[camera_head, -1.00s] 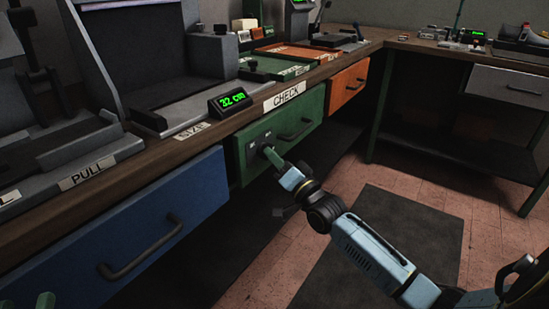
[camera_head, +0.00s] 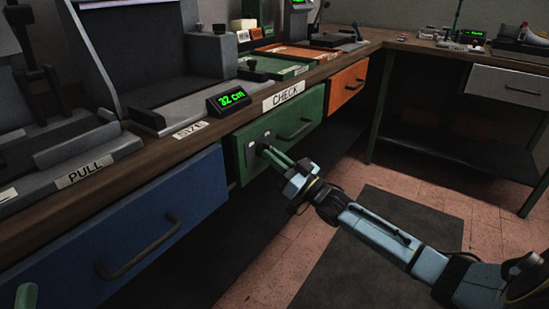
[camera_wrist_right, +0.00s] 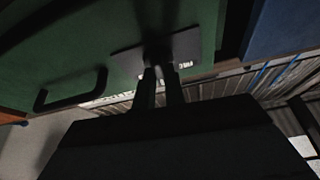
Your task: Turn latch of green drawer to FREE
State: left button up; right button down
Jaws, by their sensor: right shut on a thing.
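The green drawer (camera_head: 300,115) is under the bench, below the CHECK label, and looks shut. Its latch (camera_head: 262,146) is a dark knob on a grey plate at the left of the drawer front. My right gripper (camera_head: 268,151) is at the latch with its green fingers shut on it. In the right wrist view, the two fingers (camera_wrist_right: 160,88) reach the dark latch (camera_wrist_right: 157,52) in front of its plate (camera_wrist_right: 190,48). The fingers hide part of the latch, and the plate's lettering is too small to read. My left gripper shows only as a green finger (camera_head: 26,296) at the lower left edge.
The green drawer's dark handle (camera_head: 296,130) is right of the latch. A blue drawer (camera_head: 130,225) is to the left and an orange drawer (camera_head: 347,85) to the right. The bench edge runs above the gripper. The floor in front (camera_head: 300,255) is clear.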

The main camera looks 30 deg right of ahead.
pick_arm(q)
jog(key=shift+w+a+f+g+y+p, duration=0.1)
jog(key=shift+w+f+g+y+p, duration=0.15)
jog(key=shift+f+g, duration=0.5)
jog(key=shift+w+a+f+g+y+p, duration=0.15)
jog(key=shift+w+f+g+y, duration=0.15)
jog(key=shift+f, duration=0.7)
pick_arm(e)
jog(key=shift+w+d+r+n+g+y, duration=0.1)
jog(key=shift+n+g+y, duration=0.75)
jog(key=shift+n, duration=1.55)
jog(key=shift+d+n+g+y, duration=0.1)
jog(key=shift+n+g+y, duration=0.8)
jog(key=shift+n, duration=1.5)
jog(key=shift+w+d+r+n+g+y, duration=0.1)
jog(key=shift+n+g+y, duration=0.45)
jog(key=shift+n+y, duration=1.25)
pick_arm(q)
jog(key=shift+d, duration=0.1)
pick_arm(e)
jog(key=shift+n+h, duration=0.65)
jog(key=shift+n, duration=0.05)
jog(key=c, duration=1.5)
grip_release()
jog(key=shift+a, duration=0.1)
pick_arm(q)
jog(key=shift+r, duration=0.15)
pick_arm(e)
jog(key=shift+o, duration=0.2)
jog(key=shift+f, duration=0.1)
